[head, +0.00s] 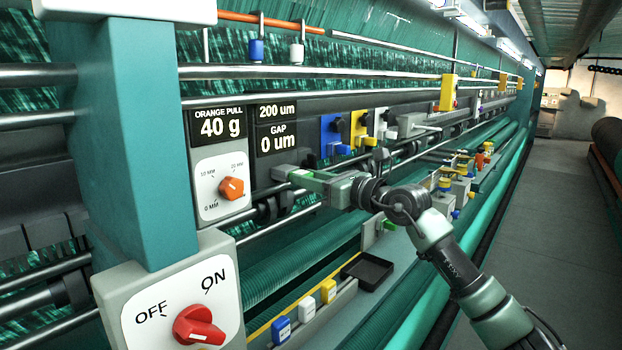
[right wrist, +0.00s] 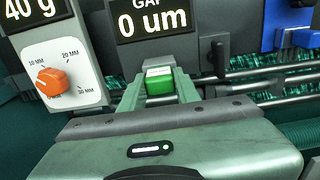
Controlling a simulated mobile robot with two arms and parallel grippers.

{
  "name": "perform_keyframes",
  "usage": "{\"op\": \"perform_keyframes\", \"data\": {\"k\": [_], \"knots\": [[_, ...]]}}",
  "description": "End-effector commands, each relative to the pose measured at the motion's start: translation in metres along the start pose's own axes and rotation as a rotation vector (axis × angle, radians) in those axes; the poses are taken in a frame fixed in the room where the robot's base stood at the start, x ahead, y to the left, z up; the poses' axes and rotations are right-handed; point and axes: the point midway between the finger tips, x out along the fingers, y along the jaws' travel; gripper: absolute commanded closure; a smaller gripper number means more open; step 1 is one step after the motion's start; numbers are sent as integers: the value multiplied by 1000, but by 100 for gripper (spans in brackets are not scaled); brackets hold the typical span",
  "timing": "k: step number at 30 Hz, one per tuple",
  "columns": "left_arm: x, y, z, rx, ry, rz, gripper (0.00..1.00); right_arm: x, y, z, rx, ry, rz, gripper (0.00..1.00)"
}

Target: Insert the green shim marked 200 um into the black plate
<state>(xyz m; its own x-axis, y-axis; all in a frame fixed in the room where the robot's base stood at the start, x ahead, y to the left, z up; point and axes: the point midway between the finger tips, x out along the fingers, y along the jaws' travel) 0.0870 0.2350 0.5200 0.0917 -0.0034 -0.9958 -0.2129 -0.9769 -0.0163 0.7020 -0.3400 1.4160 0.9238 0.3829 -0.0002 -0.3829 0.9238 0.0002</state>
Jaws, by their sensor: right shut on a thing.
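My right gripper (head: 300,178) is at the machine face, just below the black display plate (head: 277,166) that reads "200 um" and "GAP 0 um". In the right wrist view its fingers are shut on a green shim (right wrist: 160,86) with a pale top; I cannot read a mark on it. The shim is in front of the dark face under the "0 um" display (right wrist: 153,22); I cannot tell whether it touches or enters it. In the head view the shim is hidden by the gripper. My left gripper is not in view.
Blue (head: 281,330), white (head: 306,311) and yellow (head: 328,291) blocks stand on a low ledge, with a black tray (head: 368,270) behind them. An orange dial (head: 232,188) is left of the gripper. Metal rods (head: 290,228) run below it. A red switch (head: 198,326) is in the foreground.

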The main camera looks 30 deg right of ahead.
Motion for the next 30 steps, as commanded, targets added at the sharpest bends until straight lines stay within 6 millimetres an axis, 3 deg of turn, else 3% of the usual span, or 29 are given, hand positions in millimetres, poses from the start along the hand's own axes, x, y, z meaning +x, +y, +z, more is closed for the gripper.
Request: {"op": "perform_keyframes", "data": {"k": [3, 4, 6, 17, 30], "knots": [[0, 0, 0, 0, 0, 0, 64, 0, 0, 1, 0, -3, -1, 100], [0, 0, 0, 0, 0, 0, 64, 0, 0, 1, 0, -3, -1, 63], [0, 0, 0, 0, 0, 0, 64, 0, 0, 1, 0, -3, -1, 43], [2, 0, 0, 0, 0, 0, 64, -3, -1, -1, -1, -1, -1, 43], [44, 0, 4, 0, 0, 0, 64, -67, -1, -4, -2, -1, -3, 43]]}}
